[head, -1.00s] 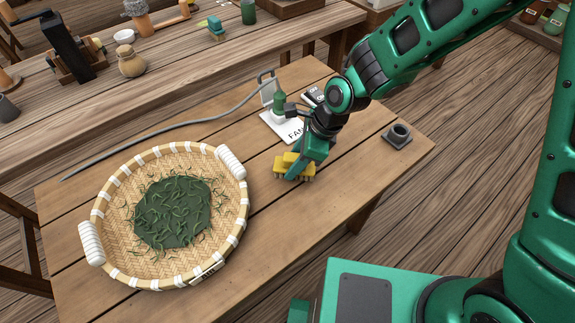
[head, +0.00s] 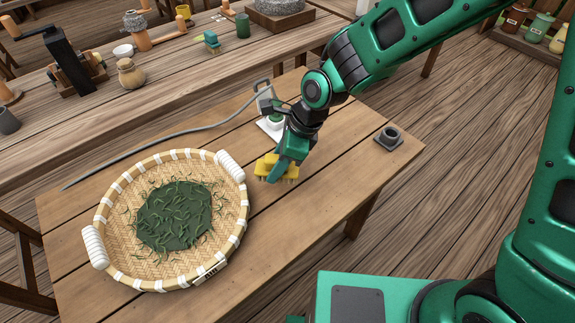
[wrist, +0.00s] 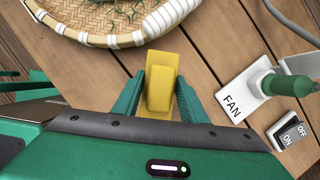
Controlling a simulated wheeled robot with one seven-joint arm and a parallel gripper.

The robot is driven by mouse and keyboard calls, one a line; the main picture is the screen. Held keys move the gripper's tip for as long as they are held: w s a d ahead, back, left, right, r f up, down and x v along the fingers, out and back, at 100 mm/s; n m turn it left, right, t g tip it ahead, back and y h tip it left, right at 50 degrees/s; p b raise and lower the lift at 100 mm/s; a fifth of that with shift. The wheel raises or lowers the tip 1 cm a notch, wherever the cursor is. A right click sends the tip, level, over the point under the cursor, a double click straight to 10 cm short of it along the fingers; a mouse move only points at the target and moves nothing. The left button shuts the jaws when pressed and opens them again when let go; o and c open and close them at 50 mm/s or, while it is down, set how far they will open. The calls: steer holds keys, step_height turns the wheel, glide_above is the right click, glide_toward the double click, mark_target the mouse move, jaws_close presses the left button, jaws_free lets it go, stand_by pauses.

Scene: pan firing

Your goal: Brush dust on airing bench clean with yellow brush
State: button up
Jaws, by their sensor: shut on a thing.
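The yellow brush (head: 277,168) is in my gripper (head: 283,172), right of the basket on the airing bench (head: 285,235). In the wrist view the yellow brush (wrist: 159,85) sits between the two green fingers of my gripper (wrist: 160,95), which are shut on it. In the head view its bristles point down at the bench top; I cannot tell whether they touch. I cannot make out any dust on the bare boards in either view.
A round woven basket (head: 112,213) with white handles holds green leaves on the bench's left. A fan plate (wrist: 240,88) and an ON/OFF switch (wrist: 288,131) lie to the right. A grey cable (head: 150,145) crosses the back. A dark holder (head: 389,138) stands at the right end.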

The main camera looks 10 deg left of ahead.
mark_target(273, 158)
steer(key=shift+a+r, duration=0.1)
steer(key=shift+r, duration=1.9)
